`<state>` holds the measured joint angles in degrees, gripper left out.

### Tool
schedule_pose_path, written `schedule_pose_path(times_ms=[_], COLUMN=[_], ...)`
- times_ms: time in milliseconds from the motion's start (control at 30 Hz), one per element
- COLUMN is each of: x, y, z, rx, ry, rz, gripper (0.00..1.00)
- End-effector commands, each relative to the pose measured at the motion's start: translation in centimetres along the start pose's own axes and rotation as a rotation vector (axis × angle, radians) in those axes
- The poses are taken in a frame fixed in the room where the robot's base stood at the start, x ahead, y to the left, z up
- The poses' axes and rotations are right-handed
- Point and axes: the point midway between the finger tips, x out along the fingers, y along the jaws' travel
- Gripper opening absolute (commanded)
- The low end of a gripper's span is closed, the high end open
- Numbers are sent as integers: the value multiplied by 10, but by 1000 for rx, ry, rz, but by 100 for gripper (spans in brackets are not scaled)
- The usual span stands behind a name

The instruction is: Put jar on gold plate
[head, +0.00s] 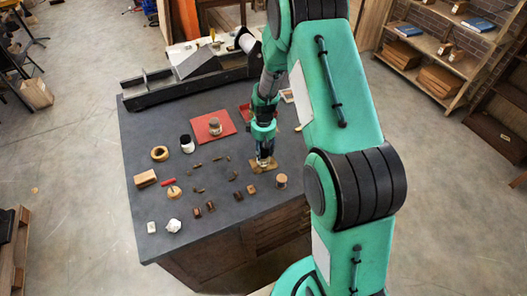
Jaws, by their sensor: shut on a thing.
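My gripper (264,157) points down at the right part of the dark table. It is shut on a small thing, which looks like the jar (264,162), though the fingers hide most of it. The gold plate (254,167) is a flat tan square directly below the gripper. The held thing is at or just above the plate; I cannot tell whether it touches.
A cup-like thing (281,181) stands close to the right of the plate. A white jar with a dark lid (187,142), a ring (160,153) and several small blocks lie to the left. A black press (190,78) lines the back.

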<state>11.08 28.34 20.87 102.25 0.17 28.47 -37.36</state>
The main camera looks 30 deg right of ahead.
Motion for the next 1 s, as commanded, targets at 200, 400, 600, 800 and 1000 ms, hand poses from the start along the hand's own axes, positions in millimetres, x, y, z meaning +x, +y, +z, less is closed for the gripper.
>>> schedule_pose_path(times_ms=[200,400,600,800,1000], x=[0,3,2,2,-5], y=[0,0,0,0,1], z=[0,0,0,0,-1], rx=[0,0,0,0,0], ry=[1,0,0,0,2], rz=[1,0,0,0,1], gripper=[0,43,58,58,58])
